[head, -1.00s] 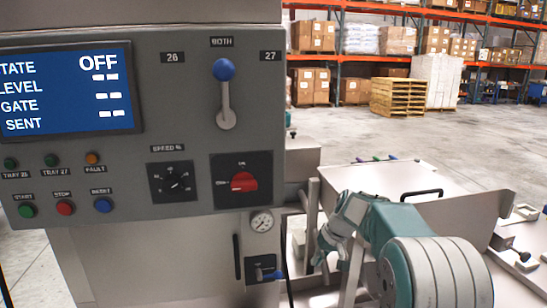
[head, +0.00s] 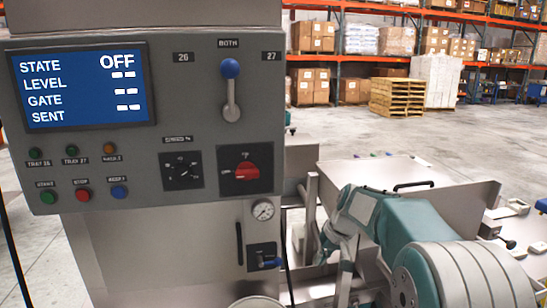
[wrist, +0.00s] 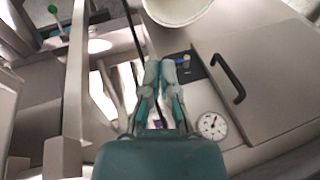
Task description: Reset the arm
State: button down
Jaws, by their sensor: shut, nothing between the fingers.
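My arm reaches in from the lower right of the head view, bent, with its end in front of the metal machine. My gripper (wrist: 161,68) shows in the middle of the wrist view; its two fingers lie close together, shut and empty. Beyond the fingers are the machine's metal front, a pressure gauge (wrist: 211,125) and a black handle (wrist: 228,78). The fingers appear apart from these. In the head view the fingertips are hard to make out.
The grey control panel (head: 150,222) fills the left; its screen (head: 82,86) reads OFF. A blue-knobbed lever (head: 231,92) and red switch (head: 246,172) are on it. A pale round rim (wrist: 178,8) is near the fingers. Metal trays (head: 400,173) stand behind the arm. Open floor (head: 345,130) lies beyond.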

jog(key=s+r+t+h, duration=0.1)
jog(key=s+r, duration=0.5)
jog(key=s, duration=0.3)
jog(key=s+d+m+t+h, duration=0.1)
jog(key=s+d+t+h, duration=0.1)
jog(key=s, duration=2.1)
jog(key=shift+s+d+m+t+h, duration=0.15)
jog(key=shift+d+m+t+h, duration=0.2)
jog(key=shift+d, duration=0.25)
